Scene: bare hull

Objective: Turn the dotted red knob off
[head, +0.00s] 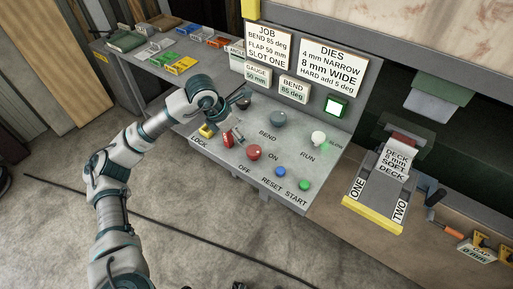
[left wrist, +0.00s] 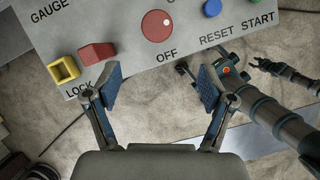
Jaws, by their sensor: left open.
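The round red knob (head: 254,152) sits on the sloping grey panel between the words ON and OFF. It also shows in the left wrist view (left wrist: 157,26), top centre, with a small pale dot right of its middle. My left gripper (head: 238,118) is over the panel's left part, up-left of the knob in the head view. In the left wrist view its two blue-padded fingers (left wrist: 160,76) are wide apart and empty, below the knob and clear of it. A dark claw-like end (left wrist: 267,66), perhaps my right gripper, is small at the right; its jaws are unclear.
A red block (left wrist: 97,53) and yellow socket (left wrist: 64,70) stand by LOCK, left of the knob.

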